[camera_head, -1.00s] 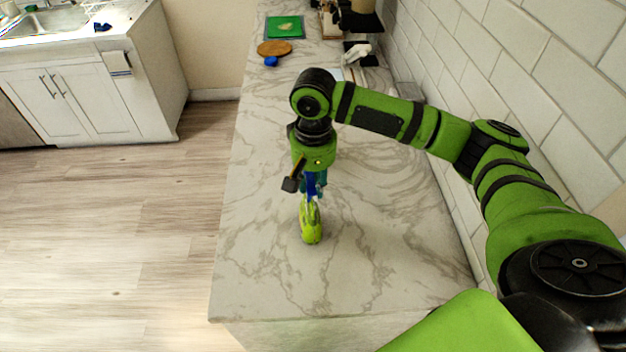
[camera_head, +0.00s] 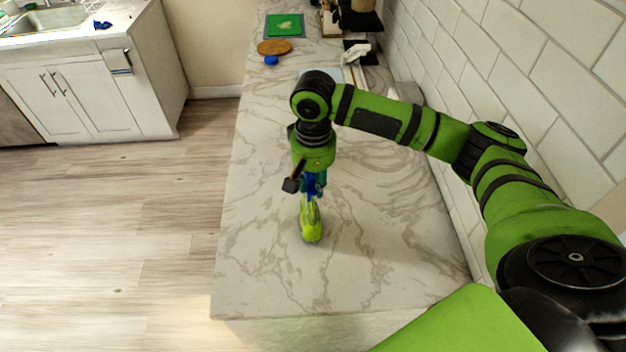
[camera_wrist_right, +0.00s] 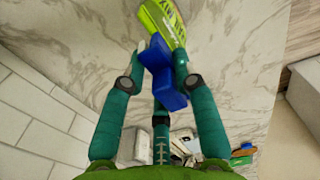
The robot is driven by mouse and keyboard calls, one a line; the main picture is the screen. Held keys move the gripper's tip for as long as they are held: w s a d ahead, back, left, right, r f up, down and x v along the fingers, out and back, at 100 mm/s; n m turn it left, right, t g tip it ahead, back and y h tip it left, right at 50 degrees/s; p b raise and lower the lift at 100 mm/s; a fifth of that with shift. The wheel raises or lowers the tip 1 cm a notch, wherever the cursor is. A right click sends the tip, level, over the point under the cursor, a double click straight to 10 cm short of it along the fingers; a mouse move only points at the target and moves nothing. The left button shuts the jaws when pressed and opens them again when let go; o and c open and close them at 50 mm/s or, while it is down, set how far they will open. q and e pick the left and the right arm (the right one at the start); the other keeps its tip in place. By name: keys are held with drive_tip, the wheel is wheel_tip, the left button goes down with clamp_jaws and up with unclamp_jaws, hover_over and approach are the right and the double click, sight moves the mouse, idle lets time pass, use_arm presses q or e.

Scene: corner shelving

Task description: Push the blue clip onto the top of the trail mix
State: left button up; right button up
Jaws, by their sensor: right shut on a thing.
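The trail mix (camera_head: 311,226) is a yellow-green bag standing on the marble counter, and its upper part also shows in the right wrist view (camera_wrist_right: 163,20). My right gripper (camera_head: 313,190) points down just above and against the top of the bag. It is shut on the blue clip (camera_wrist_right: 162,76), which sits between its teal fingers at the bag's top edge. The clip shows only as a small blue patch in the head view (camera_head: 311,186). I cannot tell whether the clip grips the bag or only touches it. My left gripper is not in view.
The marble counter (camera_head: 265,220) is clear around the bag. A tiled wall (camera_head: 530,80) runs along its right side. Farther back are a round wooden board (camera_head: 274,47), a small blue object (camera_head: 271,60) and a green board (camera_head: 284,25). A sink cabinet stands at left.

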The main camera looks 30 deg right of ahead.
sight(313, 191)
drive_tip(key=shift+f, duration=1.5)
idle(0.4)
drive_tip(key=o, duration=0.9)
wheel_tip(313, 191, up, 12)
drive_tip(key=shift+f, duration=0.1)
idle(0.4)
